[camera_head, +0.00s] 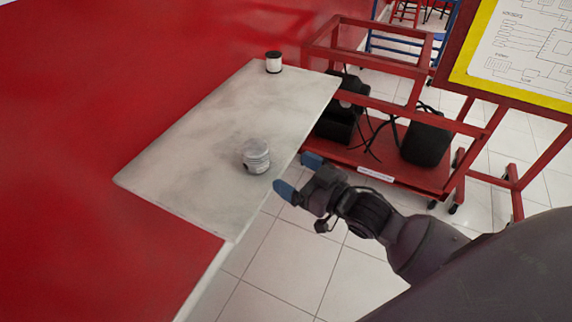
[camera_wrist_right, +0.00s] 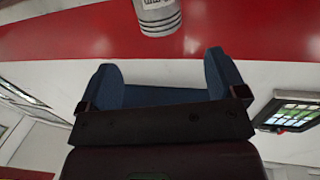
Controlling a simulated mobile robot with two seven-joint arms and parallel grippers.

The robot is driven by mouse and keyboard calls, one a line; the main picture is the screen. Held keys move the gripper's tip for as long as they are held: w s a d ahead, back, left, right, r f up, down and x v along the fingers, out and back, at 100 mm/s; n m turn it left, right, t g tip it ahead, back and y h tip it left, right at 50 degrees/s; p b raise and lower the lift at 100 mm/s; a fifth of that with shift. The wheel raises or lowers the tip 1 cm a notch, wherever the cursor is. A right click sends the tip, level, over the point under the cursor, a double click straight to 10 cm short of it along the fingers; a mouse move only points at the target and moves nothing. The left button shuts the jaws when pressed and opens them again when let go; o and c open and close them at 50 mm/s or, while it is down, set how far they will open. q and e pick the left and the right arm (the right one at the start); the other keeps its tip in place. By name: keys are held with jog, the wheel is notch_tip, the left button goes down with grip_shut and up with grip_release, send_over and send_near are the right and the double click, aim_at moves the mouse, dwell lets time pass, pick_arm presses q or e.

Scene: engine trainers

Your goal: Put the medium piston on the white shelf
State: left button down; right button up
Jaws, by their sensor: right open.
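A silver-grey ringed piston (camera_head: 257,157) stands upright on the white shelf (camera_head: 190,165), near its right edge. A second, smaller-looking white piston with dark bands (camera_head: 273,62) stands at the shelf's far end. I cannot tell for sure which is the medium one. My right gripper (camera_head: 298,175) is open and empty, just right of the silver piston, with its blue fingers pointing toward it. In the right wrist view a ringed grey piston (camera_wrist_right: 158,15) is at the top, beyond and apart from the open fingers (camera_wrist_right: 161,62). My left gripper is not in view.
A red wheeled frame (camera_head: 400,180) with black machine parts stands right of the shelf. A yellow-framed diagram board (camera_head: 520,50) is at the upper right. Tiled floor (camera_head: 285,255) lies below the shelf edge.

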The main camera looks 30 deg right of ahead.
jog(key=shift+s+d, duration=0.1)
jog(key=shift+s, duration=0.1)
jog(key=s+d+f+m+g+h, duration=0.2)
jog(key=s+f+h, duration=0.1)
jog(key=s+f, duration=0.5)
jog(key=s+d+f+m+g+h, duration=0.1)
jog(key=s+d+f+g+h, duration=0.2)
jog(key=s+f, duration=0.5)
notch_tip(320, 180, down, 4)
jog(key=shift+f+m+h, duration=0.1)
jog(key=shift+m+h, duration=0.3)
jog(key=shift+h, duration=0.4)
jog(key=shift+s, duration=0.1)
